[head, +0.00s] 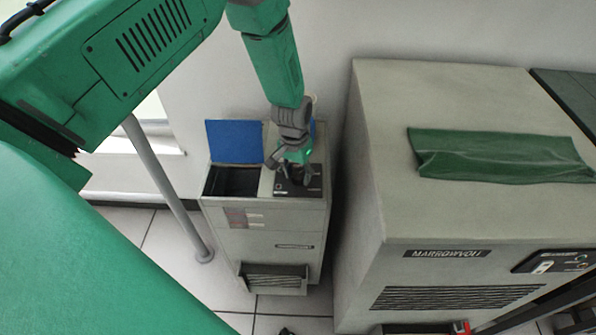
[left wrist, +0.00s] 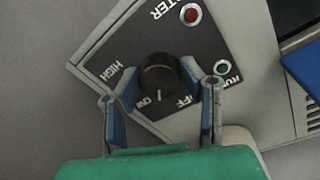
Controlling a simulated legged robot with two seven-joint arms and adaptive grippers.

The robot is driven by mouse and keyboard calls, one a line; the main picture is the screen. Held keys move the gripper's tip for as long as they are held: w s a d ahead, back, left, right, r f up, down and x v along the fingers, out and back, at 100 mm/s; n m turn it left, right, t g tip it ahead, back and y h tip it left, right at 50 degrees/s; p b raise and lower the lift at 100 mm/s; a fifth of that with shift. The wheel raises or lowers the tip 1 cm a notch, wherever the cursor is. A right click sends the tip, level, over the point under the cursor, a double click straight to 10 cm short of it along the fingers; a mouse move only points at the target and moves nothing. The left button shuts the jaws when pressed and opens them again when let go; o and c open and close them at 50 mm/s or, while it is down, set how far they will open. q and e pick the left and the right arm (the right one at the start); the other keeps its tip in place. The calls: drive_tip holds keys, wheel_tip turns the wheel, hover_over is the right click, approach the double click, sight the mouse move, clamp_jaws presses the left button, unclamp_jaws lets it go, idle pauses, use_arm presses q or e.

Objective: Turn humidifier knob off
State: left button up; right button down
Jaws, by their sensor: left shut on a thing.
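The humidifier (head: 228,222) is a small grey cabinet on the floor against the wall, with a black control panel (head: 310,188) on its top right. In the left wrist view the panel carries a round black knob (left wrist: 158,72) and words reading HIGH, OFF, RUN and WATER in part, upside down or tilted. The knob's white pointer mark faces down in the picture, by a short label left of OFF. My left gripper (head: 294,176) reaches down onto the panel. Its blue-padded fingers (left wrist: 160,84) are shut on the knob, one on each side. My right gripper is not in view.
A blue flap (head: 234,141) stands open behind a dark opening on the humidifier's left. A red light (left wrist: 190,14) and a green light (left wrist: 222,67) sit on the panel. A large grey machine (head: 450,215) with a green cloth (head: 490,157) stands close on the right.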

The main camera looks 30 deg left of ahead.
use_arm(q)
drive_tip(key=n, duration=0.2)
drive_tip(key=p, duration=0.1)
drive_tip(key=shift+w+a+r+n, duration=0.1)
drive_tip(key=shift+w+r+n, duration=0.15)
drive_tip(key=shift+w+n, duration=0.15)
drive_tip(key=shift+n+t+p, duration=0.3)
drive_tip(key=shift+n+p, duration=0.2)
drive_tip(key=shift+n, duration=1.8)
drive_tip(key=o, duration=1.1)
drive_tip(key=shift+f, duration=0.1)
drive_tip(key=shift+s+f, duration=0.1)
drive_tip(key=shift+s, duration=0.1)
